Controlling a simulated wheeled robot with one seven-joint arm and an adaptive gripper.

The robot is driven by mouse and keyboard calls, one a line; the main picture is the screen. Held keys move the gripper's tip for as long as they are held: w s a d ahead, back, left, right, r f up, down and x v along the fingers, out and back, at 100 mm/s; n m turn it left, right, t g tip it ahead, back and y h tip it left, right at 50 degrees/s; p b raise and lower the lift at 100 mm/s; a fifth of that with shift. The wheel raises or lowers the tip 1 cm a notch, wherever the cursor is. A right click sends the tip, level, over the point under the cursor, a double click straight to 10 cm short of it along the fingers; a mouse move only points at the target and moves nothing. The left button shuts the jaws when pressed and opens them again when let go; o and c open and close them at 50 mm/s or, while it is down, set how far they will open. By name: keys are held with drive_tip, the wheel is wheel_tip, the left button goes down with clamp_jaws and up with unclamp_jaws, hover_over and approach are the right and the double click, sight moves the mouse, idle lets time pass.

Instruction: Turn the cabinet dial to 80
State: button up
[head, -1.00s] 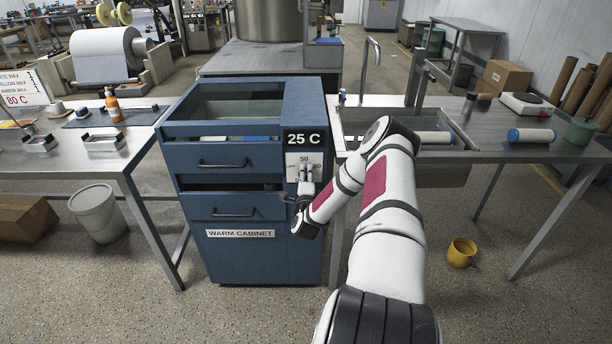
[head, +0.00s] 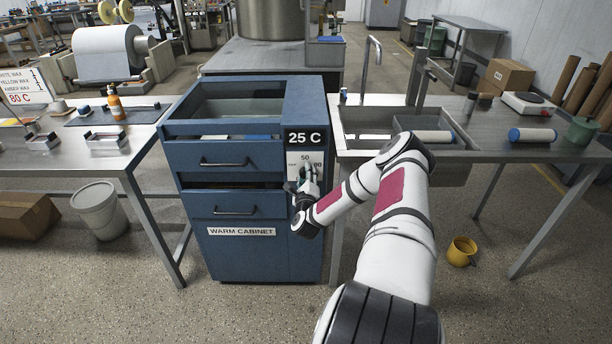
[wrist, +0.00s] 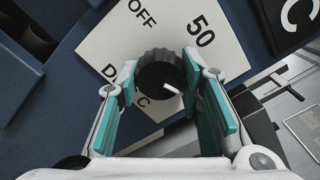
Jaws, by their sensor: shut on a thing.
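The blue warm cabinet (head: 235,258) stands in the middle of the head view. Its display (head: 303,138) reads 25 C. Below the display is the white dial plate (head: 292,158), with 50 at the top and 80 at the right. In the wrist view, the black dial (wrist: 158,72) sits between my gripper's teal-padded fingers (wrist: 160,88), which are closed around it. The dial's white pointer mark points to the lower right; OFF and 50 show, but 80 is not readable there. In the head view my gripper (head: 308,182) covers most of the dial.
A cabinet drawer handle (head: 235,211) is left of my gripper. A steel sink table (head: 480,150) stands to the right, and a worktable (head: 60,160) to the left. A yellow mug (head: 461,251) lies on the floor at right. A sign at far left shows 80 C.

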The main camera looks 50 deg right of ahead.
idle(0.3)
drive_tip(key=o, duration=1.2)
drive_tip(key=shift+c, duration=0.2)
drive_tip(key=shift+s, duration=0.1)
drive_tip(key=v, duration=1.2)
